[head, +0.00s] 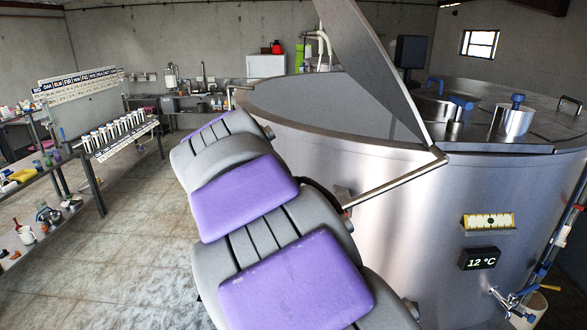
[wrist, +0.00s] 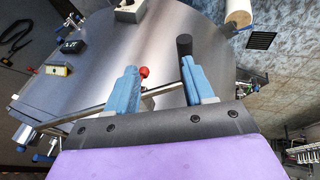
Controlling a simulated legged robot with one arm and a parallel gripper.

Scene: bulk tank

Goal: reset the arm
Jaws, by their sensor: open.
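My gripper (wrist: 157,72) shows in the wrist view with its two blue fingers spread apart. Nothing is held between them. A metal bar and a small red knob (wrist: 144,72) appear beyond the fingers; whether they touch the fingers I cannot tell. In the head view my grey and purple arm crosses the middle of the picture, and the gripper itself is hidden there. The arm stands in front of the steel bulk tank (head: 390,220). The tank's lid (head: 372,65) is raised and tilted, with a metal bar (head: 395,180) at its lower end.
A display reading 12 °C (head: 480,259) and a yellow gauge (head: 488,222) are on the tank's side. A tap (head: 515,302) is low at right. A bench with a rack of vials (head: 118,135) stands left. The floor (head: 130,250) between bench and arm is clear.

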